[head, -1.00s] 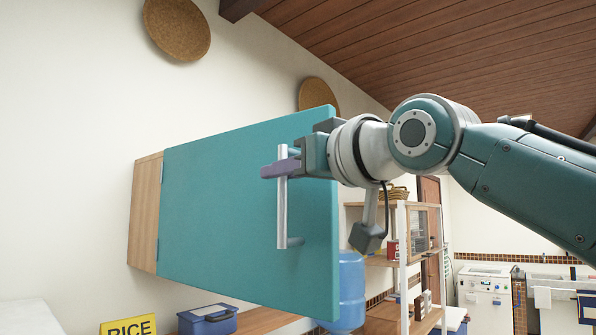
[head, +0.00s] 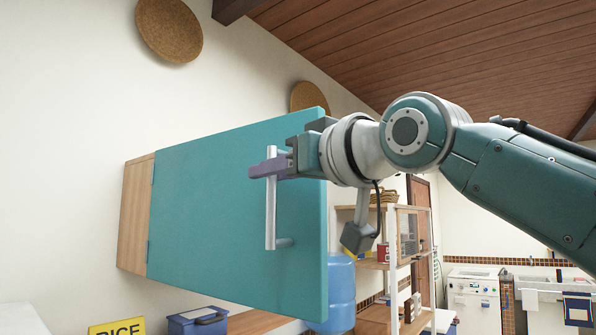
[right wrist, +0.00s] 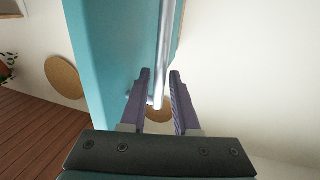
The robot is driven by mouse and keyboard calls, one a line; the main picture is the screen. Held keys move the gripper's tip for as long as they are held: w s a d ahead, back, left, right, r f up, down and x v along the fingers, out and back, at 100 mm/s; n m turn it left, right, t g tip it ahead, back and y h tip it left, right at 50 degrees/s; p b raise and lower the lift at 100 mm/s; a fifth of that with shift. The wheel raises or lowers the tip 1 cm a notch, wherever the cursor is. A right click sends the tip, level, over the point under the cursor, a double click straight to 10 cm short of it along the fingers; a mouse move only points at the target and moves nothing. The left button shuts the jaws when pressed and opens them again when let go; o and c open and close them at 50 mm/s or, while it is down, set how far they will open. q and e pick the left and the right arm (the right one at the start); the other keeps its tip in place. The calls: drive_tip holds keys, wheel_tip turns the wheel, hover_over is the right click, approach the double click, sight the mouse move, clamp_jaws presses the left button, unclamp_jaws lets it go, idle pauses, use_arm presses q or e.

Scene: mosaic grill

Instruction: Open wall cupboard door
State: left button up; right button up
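The teal wall cupboard door (head: 200,225) stands ajar, hinged at its left to the wooden cupboard side (head: 133,222); its free right edge is swung out from the wall. A vertical silver handle (head: 271,215) is on its face near the free edge. My right gripper (head: 268,168) has its purple fingers around the upper part of the bar. The cupboard's inside is hidden behind the door. My left gripper is not in view.
Below the door are a blue box (head: 197,322), a yellow rice sign (head: 117,328) and a blue water bottle (head: 342,295). A shelf unit (head: 400,210) stands behind my right arm. Woven plates (head: 169,28) hang on the wall.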

drive_tip(key=b+v, duration=0.6)
drive_tip(key=v, duration=0.3)
drive_tip(key=shift+s, duration=0.15)
drive_tip(key=shift+f, duration=0.1)
